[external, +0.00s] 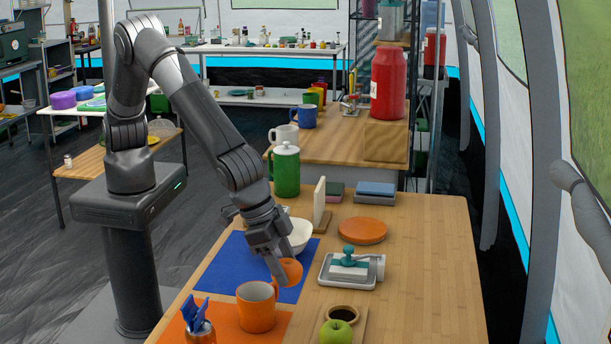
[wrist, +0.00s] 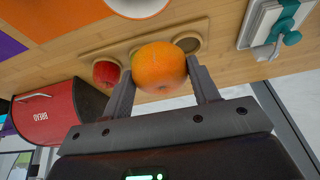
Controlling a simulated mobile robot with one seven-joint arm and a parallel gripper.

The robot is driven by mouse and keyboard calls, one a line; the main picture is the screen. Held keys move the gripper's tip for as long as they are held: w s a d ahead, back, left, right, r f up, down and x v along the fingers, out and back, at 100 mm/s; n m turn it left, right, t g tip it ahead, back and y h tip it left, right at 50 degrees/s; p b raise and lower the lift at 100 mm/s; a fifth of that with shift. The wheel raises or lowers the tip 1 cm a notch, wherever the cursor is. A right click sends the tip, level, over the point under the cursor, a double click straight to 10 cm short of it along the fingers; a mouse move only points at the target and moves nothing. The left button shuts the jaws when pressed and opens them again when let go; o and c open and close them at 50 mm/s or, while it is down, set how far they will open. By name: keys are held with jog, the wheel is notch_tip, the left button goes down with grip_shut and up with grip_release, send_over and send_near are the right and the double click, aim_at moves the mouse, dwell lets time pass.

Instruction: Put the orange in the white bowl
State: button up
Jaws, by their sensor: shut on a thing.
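The orange (external: 291,270) is held between the fingers of my gripper (external: 281,273), above the table in the external view. In the wrist view the orange (wrist: 160,68) sits between the two fingertips (wrist: 160,82), one on each side. The white bowl (external: 301,236) stands behind my gripper, at the far part of the blue mat (external: 232,262). My gripper hides part of the bowl. The orange is on the near side of the bowl and apart from it.
An orange mug (external: 256,308) stands just in front of the held orange. A wooden holder (external: 319,220) with a white upright panel is beside the bowl. A green pot (external: 286,172) stands behind. A green apple (external: 336,332) and a butter dish (external: 350,268) are at right.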

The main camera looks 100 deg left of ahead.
jog(key=s+a+r+n+g+y, duration=0.1)
jog(key=s+a+n+g+y, duration=0.1)
jog(key=s+a+n, duration=0.8)
jog(key=s+a+n+g+y, duration=0.3)
jog(key=s+a+n, duration=0.4)
jog(key=a, duration=0.4)
jog(key=shift+n+h, duration=0.3)
jog(key=shift+n, duration=0.3)
jog(key=w+a+f, duration=0.2)
jog(key=w+a, duration=0.1)
jog(key=w+a+f, duration=0.2)
jog(key=w, duration=0.1)
jog(key=w+a+f, duration=0.2)
jog(key=w+a, duration=0.1)
jog(key=shift+a+f, duration=0.3)
jog(key=shift+f, duration=2.1)
jog(key=o, duration=1)
jog(key=shift+f, duration=0.15)
